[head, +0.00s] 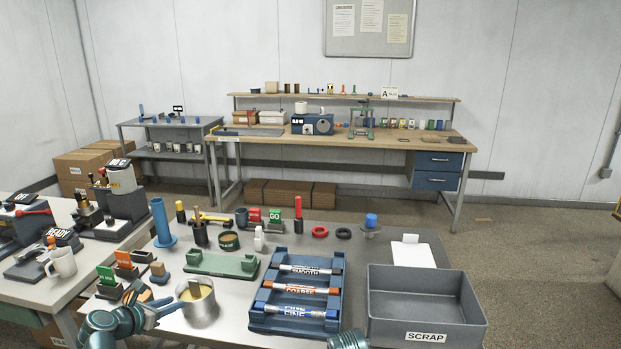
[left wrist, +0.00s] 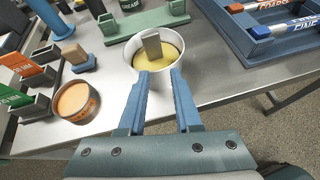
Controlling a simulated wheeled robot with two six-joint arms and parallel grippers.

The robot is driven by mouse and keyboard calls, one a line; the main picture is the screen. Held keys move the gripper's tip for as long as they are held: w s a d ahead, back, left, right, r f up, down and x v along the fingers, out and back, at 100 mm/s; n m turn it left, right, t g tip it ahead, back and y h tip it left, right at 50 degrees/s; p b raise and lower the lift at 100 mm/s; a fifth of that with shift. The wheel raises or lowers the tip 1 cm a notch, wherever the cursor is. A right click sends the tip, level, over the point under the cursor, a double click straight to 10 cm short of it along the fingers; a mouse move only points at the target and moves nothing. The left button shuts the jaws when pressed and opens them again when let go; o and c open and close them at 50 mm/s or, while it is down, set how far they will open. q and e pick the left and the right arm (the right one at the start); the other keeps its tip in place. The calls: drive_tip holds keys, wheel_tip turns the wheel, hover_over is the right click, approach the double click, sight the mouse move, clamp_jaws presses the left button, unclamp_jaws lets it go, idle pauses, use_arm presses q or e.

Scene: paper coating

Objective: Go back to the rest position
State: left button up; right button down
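My left gripper (head: 172,303) is low at the front left of the grey table, beside a metal pot (head: 198,308) of yellow liquid. In the left wrist view its two blue fingers (left wrist: 160,75) are apart with nothing between them, tips close to the pot's near rim (left wrist: 136,62). A flat grey-brown handle (left wrist: 152,45) stands in the liquid just beyond the fingertips. I cannot tell whether the tips touch the pot. A teal part of my right arm (head: 348,340) shows at the bottom edge; its fingers cannot be made out.
A blue rack (head: 258,318) holds several labelled rollers right of the pot. A grey SCRAP bin (head: 425,312) stands farther right. An orange-filled round tin (left wrist: 77,103) and coloured cards (left wrist: 35,75) lie left of the left gripper. A green stand (head: 222,264) is behind the pot.

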use_arm(q)
drive_tip(key=d+f+m+g, duration=0.1)
drive_tip(key=d+m, duration=0.1)
drive_tip(key=d, duration=0.2)
drive_tip(key=d+f+m+g+h, duration=0.1)
drive_tip(key=d+m, duration=0.2)
drive_tip(key=d, duration=0.1)
drive_tip(key=d+f+m+g+h, duration=0.1)
drive_tip(key=d+m, duration=0.2)
drive_tip(key=d, duration=0.1)
drive_tip(key=shift+s+d+p, duration=0.2)
drive_tip(key=shift+d+p, duration=0.15)
drive_tip(key=shift+d, duration=0.05)
drive_tip(key=s+d+f+m+g, duration=0.2)
drive_tip(key=s+d+m+g, duration=0.1)
drive_tip(key=d+m, duration=0.35)
drive_tip(key=s+d+f+m+g, duration=0.2)
drive_tip(key=d+m, duration=0.3)
drive_tip(key=d, duration=0.2)
drive_tip(key=s+d+m+g+y+p, duration=0.1)
drive_tip(key=s+d+m+g+y, duration=0.1)
drive_tip(key=s+m, duration=0.4)
drive_tip(key=s+d+f+m+g+y+p, duration=0.1)
drive_tip(key=s+d+m+y, duration=0.3)
drive_tip(key=m, duration=0.6)
drive_tip(key=s+d+g, duration=0.1)
drive_tip(key=s+d, duration=0.1)
drive_tip(key=d, duration=0.1)
drive_tip(key=shift+s+m, duration=0.35)
